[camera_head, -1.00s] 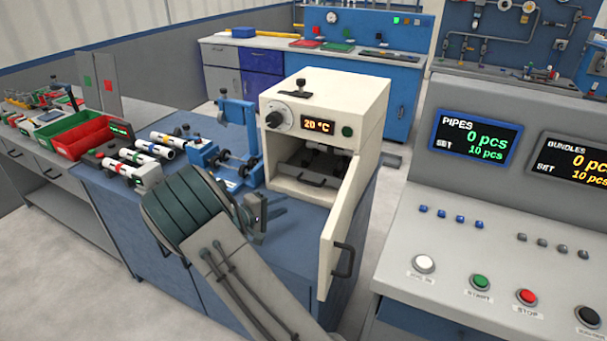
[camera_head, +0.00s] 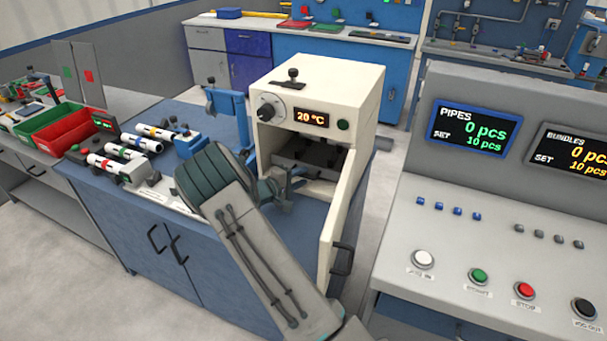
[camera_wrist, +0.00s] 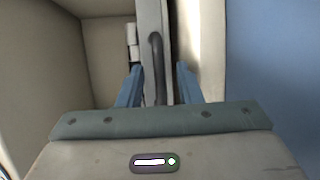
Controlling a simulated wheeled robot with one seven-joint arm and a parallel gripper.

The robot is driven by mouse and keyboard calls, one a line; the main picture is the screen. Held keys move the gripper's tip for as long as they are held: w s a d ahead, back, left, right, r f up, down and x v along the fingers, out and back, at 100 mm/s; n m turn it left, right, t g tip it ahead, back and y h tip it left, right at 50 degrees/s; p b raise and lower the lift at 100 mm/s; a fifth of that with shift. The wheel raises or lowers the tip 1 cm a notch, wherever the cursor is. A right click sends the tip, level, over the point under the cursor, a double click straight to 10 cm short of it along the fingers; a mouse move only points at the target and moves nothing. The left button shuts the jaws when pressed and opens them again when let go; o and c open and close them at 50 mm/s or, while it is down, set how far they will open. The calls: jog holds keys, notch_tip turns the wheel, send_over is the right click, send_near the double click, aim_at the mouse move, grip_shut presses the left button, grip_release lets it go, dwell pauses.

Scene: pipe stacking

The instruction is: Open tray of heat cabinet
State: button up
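The heat cabinet (camera_head: 318,82) is cream-white with a dial and a display reading 20 °C. Its door (camera_head: 341,213) is swung open towards the front right. The grey tray (camera_head: 302,150) sits inside the lower opening; my gripper covers part of its front. My gripper (camera_head: 292,182) is at the cabinet mouth, in front of the tray. In the wrist view its two blue fingers (camera_wrist: 159,72) are apart, one on each side of the dark tray handle (camera_wrist: 157,58). I cannot tell if either finger touches the handle.
The open door with its dark handle (camera_head: 342,260) stands close to the right of my arm. A blue fixture (camera_head: 228,115) and several white pipe pieces (camera_head: 128,152) are on the blue bench to the left. A control console (camera_head: 490,220) is at right.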

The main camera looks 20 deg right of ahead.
jog(key=shift+x, duration=0.9)
grip_shut()
